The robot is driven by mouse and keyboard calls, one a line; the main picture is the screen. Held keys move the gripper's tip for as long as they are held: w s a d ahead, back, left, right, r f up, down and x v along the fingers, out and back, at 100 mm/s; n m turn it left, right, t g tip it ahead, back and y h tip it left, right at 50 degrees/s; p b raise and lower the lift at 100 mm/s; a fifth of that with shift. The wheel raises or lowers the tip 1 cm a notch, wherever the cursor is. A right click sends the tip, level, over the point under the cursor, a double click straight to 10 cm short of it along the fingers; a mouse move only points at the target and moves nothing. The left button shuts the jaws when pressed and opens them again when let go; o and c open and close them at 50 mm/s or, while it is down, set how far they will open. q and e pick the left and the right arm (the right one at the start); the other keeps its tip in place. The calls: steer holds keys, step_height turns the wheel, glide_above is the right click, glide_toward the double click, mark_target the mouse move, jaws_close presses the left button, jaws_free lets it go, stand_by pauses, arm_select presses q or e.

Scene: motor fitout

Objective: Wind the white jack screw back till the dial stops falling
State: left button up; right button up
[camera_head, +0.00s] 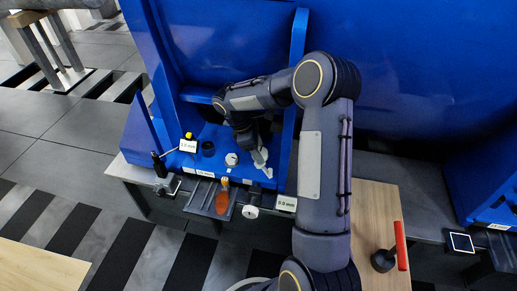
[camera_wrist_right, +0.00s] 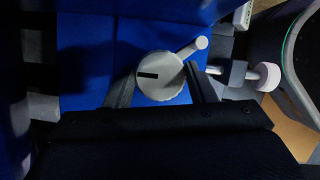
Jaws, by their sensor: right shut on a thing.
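The white jack screw (camera_wrist_right: 161,80) shows in the right wrist view as a round, ridged knob with a black mark and a crank handle pointing up and right. My right gripper (camera_wrist_right: 163,88) is shut on it, one finger on each side. In the head view my right gripper (camera_head: 257,158) reaches down onto the white screw (camera_head: 264,170) inside the blue frame, partly covering it. A white plate reading in mm (camera_head: 188,146) stands at the left of the frame, and another (camera_head: 287,204) at the right; their figures are small. I cannot tell which is the dial. My left gripper is not in view.
A white round part with a dark mark (camera_head: 231,159) and a black cylinder (camera_head: 208,149) stand left of my gripper. A white knob (camera_head: 250,212) and an orange-brown oval (camera_head: 222,203) are in front.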

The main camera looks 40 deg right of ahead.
steer(key=shift+c, duration=0.3)
steer(key=n+p, duration=0.2)
steer(key=n+t+p, duration=0.1)
steer(key=shift+s+a+r+h, duration=0.1)
steer(key=shift+r+h, duration=0.15)
steer(key=shift+h, duration=0.05)
steer(key=n+t+p, duration=0.1)
steer(key=n+p, duration=0.1)
steer(key=n, duration=0.1)
steer(key=shift+n+p, duration=0.3)
steer(key=shift+p, duration=0.05)
steer(key=n+t+p, duration=0.1)
steer(key=n, duration=0.1)
steer(key=n+t+p, duration=0.1)
steer(key=n, duration=0.1)
steer(key=shift+s+f+n, duration=0.15)
steer(key=shift+n, duration=0.15)
steer(key=n+t, duration=0.1)
steer(key=n, duration=0.1)
steer(key=n+p, duration=0.1)
steer(key=n, duration=0.1)
steer(key=shift+n+t+y, duration=0.3)
steer(key=shift+t+y, duration=0.1)
steer(key=shift+p, duration=0.3)
steer(key=o, duration=1)
steer(key=shift+f, duration=0.1)
